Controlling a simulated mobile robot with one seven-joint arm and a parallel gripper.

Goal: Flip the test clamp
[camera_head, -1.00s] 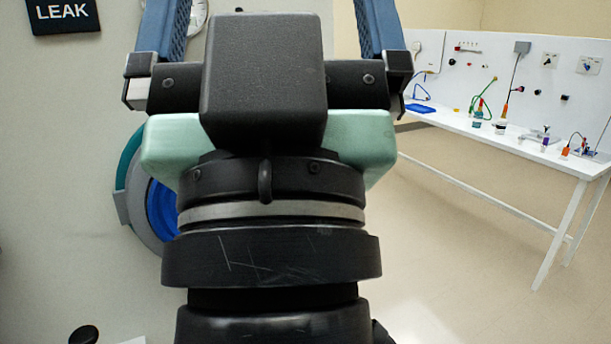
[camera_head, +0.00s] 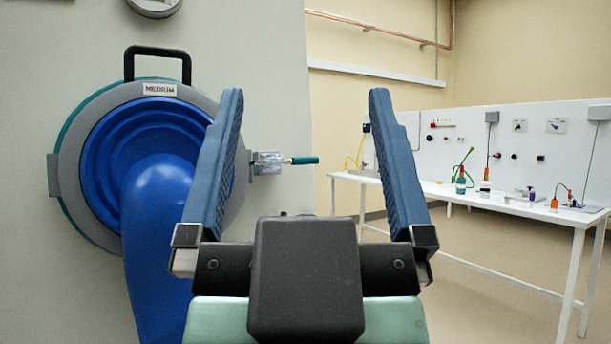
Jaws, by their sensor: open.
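A clamp with a clear or metallic body (camera_head: 266,163) and a teal-tipped handle (camera_head: 303,160) sits at the right rim of the round glove port; I take it to be the test clamp. Its handle points right, roughly level. My gripper (camera_head: 304,100) is open and empty, with two blue ridged fingers pointing up and away. In the picture the clamp shows between the fingers, nearer the left one. The gap in depth between fingers and clamp is hard to judge. The left finger hides part of the port's right rim.
The grey port ring (camera_head: 222,105) has a "MEDIUM" label, a black handle (camera_head: 157,50) on top and a blue glove (camera_head: 160,215) hanging out. A small dark knob (camera_head: 283,214) is below the clamp. A white bench (camera_head: 470,208) with lab items stands right; floor between is open.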

